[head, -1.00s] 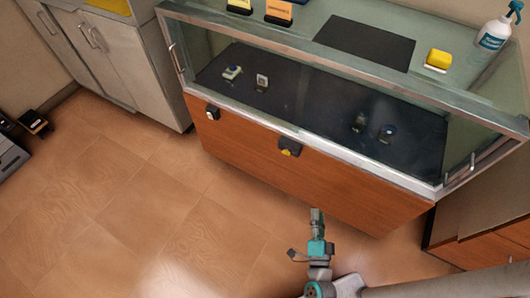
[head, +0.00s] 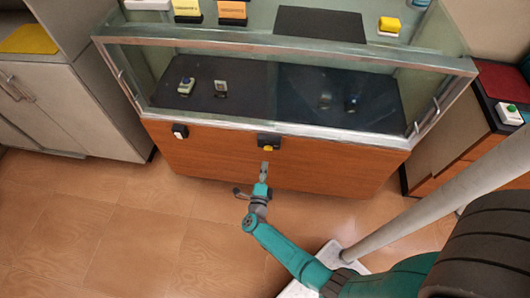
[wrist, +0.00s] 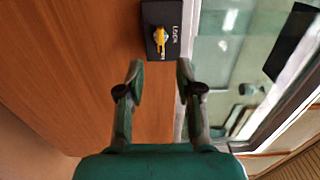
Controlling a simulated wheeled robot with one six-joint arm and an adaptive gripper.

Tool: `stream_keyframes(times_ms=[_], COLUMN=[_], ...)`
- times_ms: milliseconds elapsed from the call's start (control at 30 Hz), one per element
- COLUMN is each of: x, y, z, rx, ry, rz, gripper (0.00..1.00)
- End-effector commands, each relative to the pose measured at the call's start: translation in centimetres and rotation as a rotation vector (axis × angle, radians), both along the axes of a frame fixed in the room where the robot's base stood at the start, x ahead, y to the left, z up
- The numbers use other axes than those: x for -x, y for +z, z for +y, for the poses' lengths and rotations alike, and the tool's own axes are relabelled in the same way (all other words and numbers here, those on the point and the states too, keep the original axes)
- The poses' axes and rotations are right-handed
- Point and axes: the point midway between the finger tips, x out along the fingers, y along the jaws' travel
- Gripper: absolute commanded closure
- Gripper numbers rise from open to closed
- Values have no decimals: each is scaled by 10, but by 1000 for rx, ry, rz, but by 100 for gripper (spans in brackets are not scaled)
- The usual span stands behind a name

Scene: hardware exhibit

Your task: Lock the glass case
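The glass case (head: 290,133) has a wooden lower front and a metal-framed glass top. A black lock plate with a yellow turn-knob (head: 268,147) sits at the middle of its front, just under the metal rim. In the wrist view the black plate (wrist: 174,14) shows lettering, and its yellow knob (wrist: 159,38) lies straight ahead of the fingers. My gripper (wrist: 160,72) is open and empty, its two fingers apart, short of the plate. In the head view my gripper (head: 264,172) is just below the lock, in front of the wooden panel.
A smaller black box with a white face (head: 180,131) is on the panel to the left. Grey cabinets (head: 55,115) stand at left. Wooden floor (head: 130,225) is clear at lower left.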

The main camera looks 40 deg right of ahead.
Motion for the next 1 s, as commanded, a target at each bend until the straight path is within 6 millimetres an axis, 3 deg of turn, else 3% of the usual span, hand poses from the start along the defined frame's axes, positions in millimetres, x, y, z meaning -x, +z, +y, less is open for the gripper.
stream_keyframes(times_ms=[400,900,1000], x=[-43,-52,-52], y=[1,0,0], z=[-56,-67,-67], rx=[1,1,1], ry=[-1,2,2], rz=[0,1,1], gripper=[65,65,87])
